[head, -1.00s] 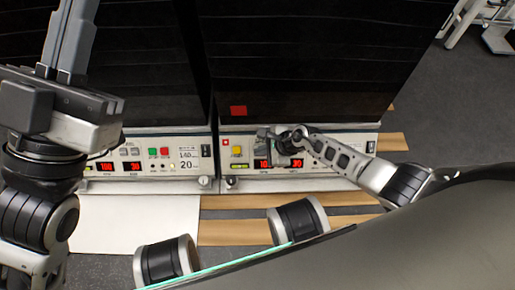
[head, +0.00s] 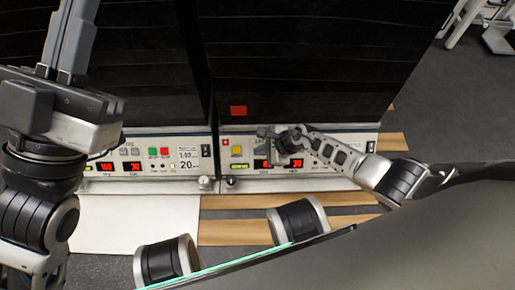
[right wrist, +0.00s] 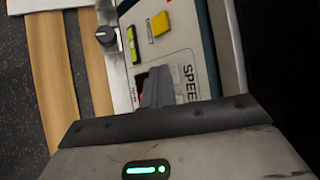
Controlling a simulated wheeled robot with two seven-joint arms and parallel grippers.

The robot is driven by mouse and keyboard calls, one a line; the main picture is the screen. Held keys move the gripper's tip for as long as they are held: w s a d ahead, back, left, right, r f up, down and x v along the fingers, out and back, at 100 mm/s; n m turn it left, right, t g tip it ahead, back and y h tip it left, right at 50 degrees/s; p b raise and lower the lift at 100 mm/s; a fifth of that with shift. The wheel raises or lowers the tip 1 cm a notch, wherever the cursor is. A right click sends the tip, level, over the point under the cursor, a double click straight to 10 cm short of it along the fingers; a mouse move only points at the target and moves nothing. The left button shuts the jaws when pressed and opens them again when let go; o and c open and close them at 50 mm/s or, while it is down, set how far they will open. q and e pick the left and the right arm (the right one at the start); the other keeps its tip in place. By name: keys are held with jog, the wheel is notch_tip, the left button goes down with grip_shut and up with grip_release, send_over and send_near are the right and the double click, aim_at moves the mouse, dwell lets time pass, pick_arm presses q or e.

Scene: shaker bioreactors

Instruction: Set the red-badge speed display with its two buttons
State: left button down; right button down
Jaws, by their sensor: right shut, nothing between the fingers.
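The right-hand unit has a front panel (head: 330,143) below its dark door, with a small red badge (head: 226,142) at the panel's left end. The red-lit speed display (head: 260,164) is partly covered by my right gripper (head: 270,143), so I cannot read its number. My right gripper is shut and empty, with its tips at the panel by this display. In the right wrist view its fingers (right wrist: 156,87) lie over the display, beside the printed word SPEED (right wrist: 190,83). The two buttons are hidden; I cannot tell whether the tips touch one. My left gripper (head: 75,40) points up at the left, away from the panel.
A second red display (head: 296,163) sits right of the gripper. A yellow button (head: 236,150) and a black knob (right wrist: 106,36) are at the panel's left. The left-hand unit (head: 140,172) has its own displays and buttons.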

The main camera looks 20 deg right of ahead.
jog(key=shift+s+a+r+p, duration=0.15)
jog(key=shift+s+r+p, duration=0.45)
jog(key=shift+p, duration=0.25)
jog(key=s+r+p, duration=0.1)
jog(key=p, duration=0.1)
jog(key=s+a+r+p, duration=0.1)
jog(key=s+r+p, duration=0.1)
jog(key=p, duration=0.1)
jog(key=shift+s+r, duration=0.1)
jog(key=shift+s, duration=0.2)
dwell(0.7)
